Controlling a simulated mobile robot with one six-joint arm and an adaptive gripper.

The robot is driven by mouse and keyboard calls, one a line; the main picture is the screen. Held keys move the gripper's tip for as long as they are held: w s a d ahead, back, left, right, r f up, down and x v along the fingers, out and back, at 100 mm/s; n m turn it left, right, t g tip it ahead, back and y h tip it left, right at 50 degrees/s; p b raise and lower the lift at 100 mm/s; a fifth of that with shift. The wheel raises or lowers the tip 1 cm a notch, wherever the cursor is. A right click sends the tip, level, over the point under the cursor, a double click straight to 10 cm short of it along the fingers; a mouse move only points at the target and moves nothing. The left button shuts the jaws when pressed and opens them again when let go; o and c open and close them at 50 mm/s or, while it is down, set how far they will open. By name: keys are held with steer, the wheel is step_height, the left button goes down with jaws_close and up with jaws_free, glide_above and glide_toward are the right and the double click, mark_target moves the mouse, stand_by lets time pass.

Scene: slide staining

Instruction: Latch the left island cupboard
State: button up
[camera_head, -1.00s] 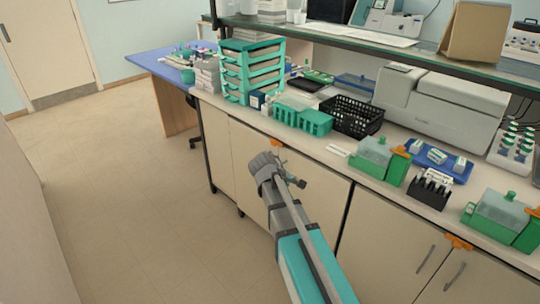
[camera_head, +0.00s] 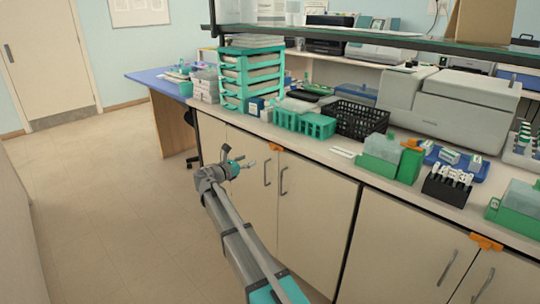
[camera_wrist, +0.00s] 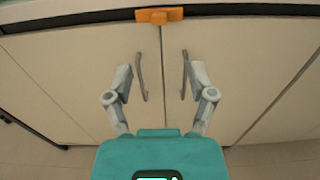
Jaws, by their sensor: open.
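The left island cupboard has two cream doors, left (camera_head: 245,185) and right (camera_head: 315,205), which look closed. Their grey handles, left (camera_head: 267,171) and right (camera_head: 283,181), flank the centre seam. An orange latch (camera_head: 275,147) sits at the top of the seam under the worktop edge. In the wrist view the latch (camera_wrist: 159,15) lies crosswise over the top of the seam, above both handles. My gripper (camera_head: 243,166) is open and empty in front of the doors. In the wrist view its spread fingers (camera_wrist: 160,72) are outside the two handles and below the latch; contact cannot be told.
The worktop above holds a green rack (camera_head: 305,124), a black basket (camera_head: 356,121) and a teal drawer stack (camera_head: 250,76). A second cupboard with its own orange latch (camera_head: 487,242) is at the right. The floor (camera_head: 100,200) at left is clear.

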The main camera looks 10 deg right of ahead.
mark_target(272, 148)
stand_by(0.4)
steer(key=x, duration=1.4)
